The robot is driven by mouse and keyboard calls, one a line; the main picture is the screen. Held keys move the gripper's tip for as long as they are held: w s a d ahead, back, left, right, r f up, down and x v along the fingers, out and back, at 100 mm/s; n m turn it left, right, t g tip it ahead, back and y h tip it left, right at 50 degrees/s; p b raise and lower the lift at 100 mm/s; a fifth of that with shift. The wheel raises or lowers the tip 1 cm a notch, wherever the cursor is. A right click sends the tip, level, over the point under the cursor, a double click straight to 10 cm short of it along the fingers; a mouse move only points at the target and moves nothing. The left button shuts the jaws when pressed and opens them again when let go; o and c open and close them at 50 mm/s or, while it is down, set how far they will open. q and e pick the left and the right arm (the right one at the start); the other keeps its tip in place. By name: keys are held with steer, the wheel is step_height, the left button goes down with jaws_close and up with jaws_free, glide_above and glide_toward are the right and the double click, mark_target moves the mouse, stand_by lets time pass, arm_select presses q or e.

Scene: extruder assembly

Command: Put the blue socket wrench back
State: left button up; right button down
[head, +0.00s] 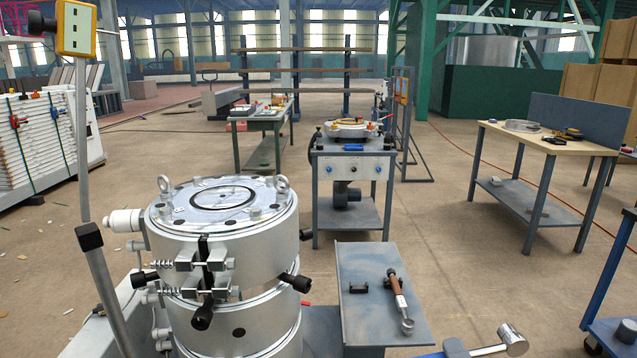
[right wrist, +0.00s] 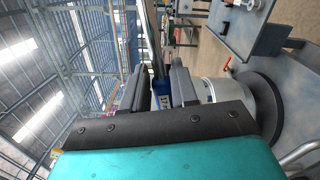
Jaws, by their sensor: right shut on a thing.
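The blue socket wrench shows at the bottom right of the head view, with its metal shaft and socket head (head: 513,340) pointing right. A bit of its blue handle (head: 432,355) shows at the lower edge. A dark finger of my right gripper (head: 455,348) is at the handle. In the right wrist view, my right gripper (right wrist: 164,88) is shut on the blue handle (right wrist: 161,94), which shows between its dark fingers. Most of the handle is hidden. The wrench is in front of and right of the grey side shelf (head: 415,325). My left gripper is not in view.
The silver extruder cylinder (head: 225,255) stands left of the shelf, with black knobs sticking out. A brown-handled wrench (head: 399,297) and a small black holder (head: 358,287) are on the shelf. A blue-framed cart (head: 603,290) stands at the right edge. Open floor lies between shelf and cart.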

step_height(320, 180, up, 5)
steer(key=p, duration=0.3)
steer(key=shift+r, duration=0.2)
steer(key=shift+f, duration=0.65)
steer(key=shift+w+a, duration=0.1)
steer(key=shift+a, duration=0.05)
